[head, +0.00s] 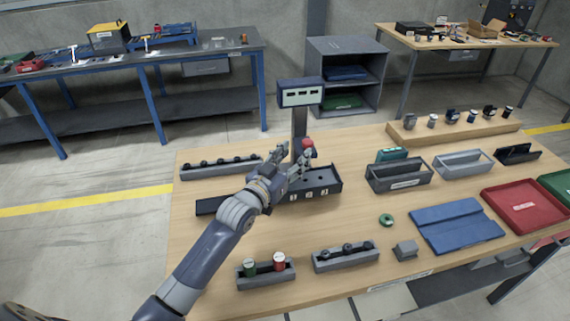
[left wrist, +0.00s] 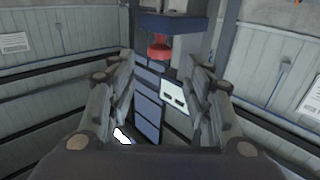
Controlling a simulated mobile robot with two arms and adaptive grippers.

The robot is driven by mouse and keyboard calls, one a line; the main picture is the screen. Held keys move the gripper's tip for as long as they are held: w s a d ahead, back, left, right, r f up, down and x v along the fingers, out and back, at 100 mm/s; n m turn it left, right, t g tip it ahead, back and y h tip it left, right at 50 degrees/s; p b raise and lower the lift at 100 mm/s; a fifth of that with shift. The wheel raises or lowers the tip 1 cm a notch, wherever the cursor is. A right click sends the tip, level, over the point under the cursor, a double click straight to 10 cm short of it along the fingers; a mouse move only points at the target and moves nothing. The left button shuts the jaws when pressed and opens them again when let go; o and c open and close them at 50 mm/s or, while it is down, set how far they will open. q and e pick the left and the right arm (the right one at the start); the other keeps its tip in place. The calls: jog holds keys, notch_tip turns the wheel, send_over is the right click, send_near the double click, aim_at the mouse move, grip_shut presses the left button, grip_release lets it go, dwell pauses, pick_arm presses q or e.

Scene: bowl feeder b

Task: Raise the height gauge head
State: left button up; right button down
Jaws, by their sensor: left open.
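The height gauge stands on the wooden table, with a grey upright column (head: 299,125) and a box with a pale display (head: 301,97) at its top. A red knob (head: 308,144) sits low on the gauge, in front of the column. My left gripper (head: 292,157) is close to the knob in the head view. In the left wrist view my left gripper (left wrist: 164,80) has its fingers apart with nothing held. There the red knob (left wrist: 158,51) shows beyond the fingertips, below a dark blue block (left wrist: 170,25). Contact with the knob cannot be told. My right gripper is not in view.
A dark tray with numbered labels (head: 325,187) lies under my left gripper. A rack of dark parts (head: 222,167) stands to its left. Grey holders (head: 398,178), a blue mat (head: 455,225) and a red tray (head: 523,208) occupy the right.

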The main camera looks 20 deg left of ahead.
pick_arm(q)
jog(key=shift+s+a, duration=0.2)
jog(key=shift+s, duration=0.85)
jog(key=shift+s+a, duration=0.2)
jog(key=shift+s, duration=0.85)
